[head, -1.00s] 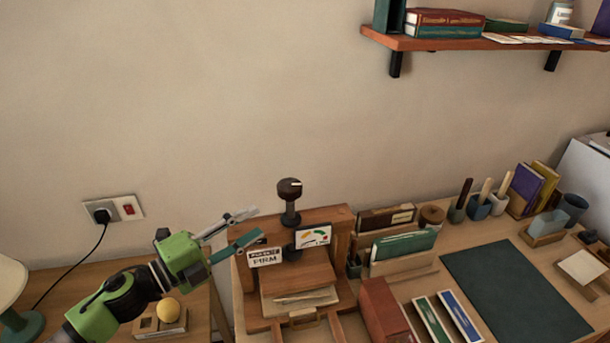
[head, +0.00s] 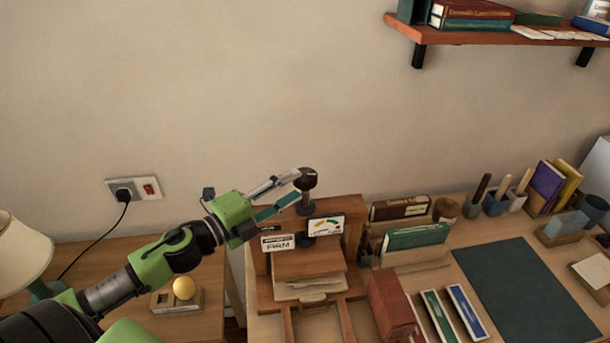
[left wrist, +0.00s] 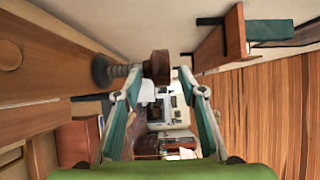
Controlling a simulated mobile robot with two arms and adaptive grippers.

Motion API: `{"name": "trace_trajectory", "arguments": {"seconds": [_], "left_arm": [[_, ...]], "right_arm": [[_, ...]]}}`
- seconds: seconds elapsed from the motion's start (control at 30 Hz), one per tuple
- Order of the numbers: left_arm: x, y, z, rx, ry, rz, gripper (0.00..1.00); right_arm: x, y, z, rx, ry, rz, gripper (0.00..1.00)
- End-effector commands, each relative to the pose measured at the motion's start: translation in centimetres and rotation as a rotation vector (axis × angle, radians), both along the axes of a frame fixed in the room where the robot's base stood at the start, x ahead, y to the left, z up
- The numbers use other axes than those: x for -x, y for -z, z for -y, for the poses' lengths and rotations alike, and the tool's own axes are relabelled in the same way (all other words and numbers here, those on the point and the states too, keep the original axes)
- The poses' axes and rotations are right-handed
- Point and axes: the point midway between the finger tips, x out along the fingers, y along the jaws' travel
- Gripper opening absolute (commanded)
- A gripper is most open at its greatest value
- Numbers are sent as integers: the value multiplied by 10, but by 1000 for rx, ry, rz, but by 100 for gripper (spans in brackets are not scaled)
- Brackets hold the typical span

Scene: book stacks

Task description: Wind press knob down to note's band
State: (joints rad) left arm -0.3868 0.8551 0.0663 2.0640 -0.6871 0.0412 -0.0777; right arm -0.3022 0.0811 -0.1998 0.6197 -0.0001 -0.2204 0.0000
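The press (head: 315,262) is a wooden book press at the back of the desk, with paper or boards stacked inside. Its dark brown knob (head: 307,177) tops a dark upright screw. A white note (head: 279,243) on its front reads "FIRM", with smaller text above it that is hard to read. A dial (head: 326,226) with coloured bands sits to the right; its needle is too small to read. My left gripper (head: 293,187) reaches the knob from the left, fingers spread. In the left wrist view the knob (left wrist: 157,66) shows between the open fingertips; contact is unclear. My right gripper is out of view.
A green book (head: 416,237) stands in a rack right of the press, beside a red-brown box (head: 391,304). A dark mat (head: 524,290) lies further right. A wall shelf (head: 500,38) hangs above right. A lamp (head: 22,248) and yellow ball (head: 184,288) are left.

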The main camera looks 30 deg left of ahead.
Motion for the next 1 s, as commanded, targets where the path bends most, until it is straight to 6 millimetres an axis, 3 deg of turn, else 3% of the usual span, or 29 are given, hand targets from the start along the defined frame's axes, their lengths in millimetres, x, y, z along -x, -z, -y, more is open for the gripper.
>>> {"name": "trace_trajectory", "arguments": {"seconds": [0.2,0.4,0.8,0.93,1.0], "left_arm": [[-27,-3,10,2,-1,2,37],[-41,-1,16,2,-1,0,37],[-45,0,18,2,0,-1,37],[-45,0,18,1,0,0,5],[-45,-1,17,2,0,2,5]], "right_arm": [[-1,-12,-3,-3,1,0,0],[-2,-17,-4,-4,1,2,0],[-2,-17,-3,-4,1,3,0],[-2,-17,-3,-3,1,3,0],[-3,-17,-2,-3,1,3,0]]}}
